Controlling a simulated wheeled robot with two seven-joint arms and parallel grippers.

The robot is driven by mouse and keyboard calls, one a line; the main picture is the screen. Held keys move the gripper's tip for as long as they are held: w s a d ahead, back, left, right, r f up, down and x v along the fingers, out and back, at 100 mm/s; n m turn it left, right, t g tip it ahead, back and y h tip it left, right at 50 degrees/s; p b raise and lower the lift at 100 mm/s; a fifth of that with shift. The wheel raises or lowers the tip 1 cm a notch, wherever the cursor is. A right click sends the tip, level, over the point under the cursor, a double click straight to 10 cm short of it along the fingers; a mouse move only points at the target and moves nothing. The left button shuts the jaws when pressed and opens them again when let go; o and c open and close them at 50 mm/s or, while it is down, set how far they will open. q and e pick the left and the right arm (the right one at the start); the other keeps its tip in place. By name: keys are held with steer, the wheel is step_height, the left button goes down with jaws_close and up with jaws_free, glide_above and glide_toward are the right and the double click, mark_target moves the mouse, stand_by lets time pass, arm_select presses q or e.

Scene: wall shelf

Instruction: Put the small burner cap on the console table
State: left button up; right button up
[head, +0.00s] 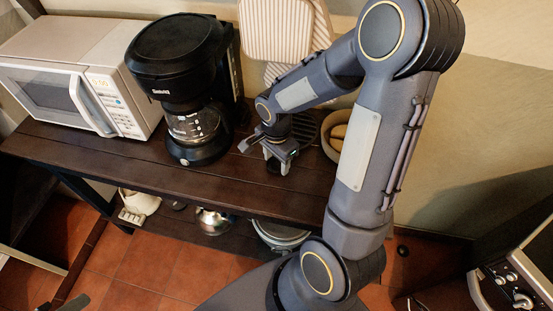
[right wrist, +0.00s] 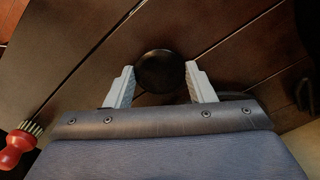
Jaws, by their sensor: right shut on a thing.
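The small burner cap (right wrist: 160,71) is a dark round disc between the two grey fingers of my right gripper (right wrist: 161,84) in the right wrist view. The right gripper is shut on it. In the head view my right gripper (head: 277,155) is low over the dark wooden console table (head: 225,188), right of the coffee maker. The cap shows there only as a dark patch under the fingers. I cannot tell whether it touches the tabletop.
The coffee maker (head: 183,75) and the white microwave (head: 75,75) stand left on the table. A bowl (head: 330,137) stands close right of the gripper, and striped boards (head: 280,30) lean behind. A red brush (right wrist: 18,146) shows in the right wrist view. The table's front strip is clear.

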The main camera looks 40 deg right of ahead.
mark_target(276, 164)
steer(key=shift+f+b, duration=0.3)
steer(key=o, duration=1)
steer(key=shift+c, duration=0.2)
steer(key=shift+r, duration=0.1)
step_height(276, 164, up, 12)
steer(key=p, duration=0.1)
steer(key=s+a+r+n+t+y, duration=0.2)
steer(key=s+a+n, duration=0.2)
steer(key=s+n, duration=0.2)
steer(key=s+a+r+n+t+y, duration=0.1)
steer(key=s+a+r+n+t, duration=0.1)
steer(key=s+n, duration=0.5)
steer(key=a+n+t, duration=0.1)
steer(key=a+n, duration=0.1)
steer(key=shift+a+r+t+y, duration=0.15)
steer(key=shift+a+t+y, duration=0.15)
steer(key=shift+y, duration=0.1)
